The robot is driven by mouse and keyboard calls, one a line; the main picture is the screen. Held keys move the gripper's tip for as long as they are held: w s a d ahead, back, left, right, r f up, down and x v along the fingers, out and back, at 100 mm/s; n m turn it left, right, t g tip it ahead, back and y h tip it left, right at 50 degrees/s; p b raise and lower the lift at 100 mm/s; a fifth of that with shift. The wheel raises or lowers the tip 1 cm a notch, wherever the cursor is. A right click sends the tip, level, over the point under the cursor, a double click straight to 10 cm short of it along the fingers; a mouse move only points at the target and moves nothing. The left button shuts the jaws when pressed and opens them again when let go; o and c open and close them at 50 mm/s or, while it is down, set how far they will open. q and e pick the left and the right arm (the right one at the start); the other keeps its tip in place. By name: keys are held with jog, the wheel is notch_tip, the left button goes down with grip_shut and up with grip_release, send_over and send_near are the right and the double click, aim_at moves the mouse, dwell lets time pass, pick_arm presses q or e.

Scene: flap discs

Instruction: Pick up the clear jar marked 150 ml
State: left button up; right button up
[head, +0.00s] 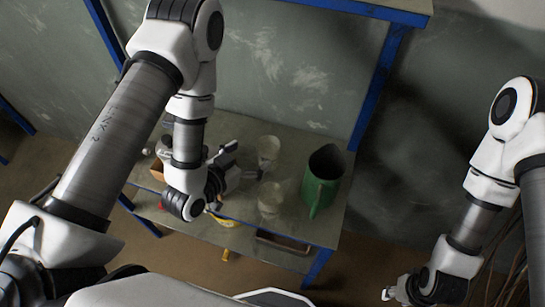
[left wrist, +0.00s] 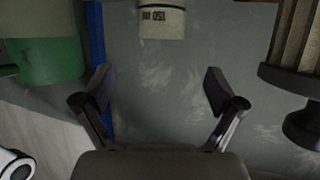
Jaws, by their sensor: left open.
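The jar marked 150 (left wrist: 162,18) shows at the top of the left wrist view, pale, centred between my open fingers and apart from them. That view looks upside down. In the head view two clear jars stand on the bench: a back jar (head: 268,148) and a front jar (head: 271,198). No marking is readable there; the back one appears to be the marked one. My left gripper (head: 247,174) is open and empty, left of the jars; its fingers also show in the left wrist view (left wrist: 160,95). My right gripper (head: 391,291) is low at right, away from the bench; its jaws are unclear.
A green pitcher (head: 321,180) stands right of the jars and shows in the left wrist view (left wrist: 45,60). A brown box (head: 157,170) is at the bench's left, partly behind my arm. A ribbed object (left wrist: 300,35) is at the wrist view's right. The wall is behind the bench.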

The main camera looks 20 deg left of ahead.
aim_at(275, 140)
pick_arm(q)
jog(key=p+x, duration=0.1)
jog(key=x, duration=0.3)
jog(key=shift+f, duration=0.2)
jog(key=p+x, duration=0.1)
jog(key=x, duration=0.3)
jog(key=shift+w+f, duration=0.1)
jog(key=shift+f, duration=0.15)
jog(key=shift+w+f, duration=0.15)
jog(key=c, duration=1.4)
pick_arm(e)
jog(key=shift+w+d+r, duration=0.1)
jog(key=shift+w+r, duration=0.15)
jog(key=shift+r, duration=0.45)
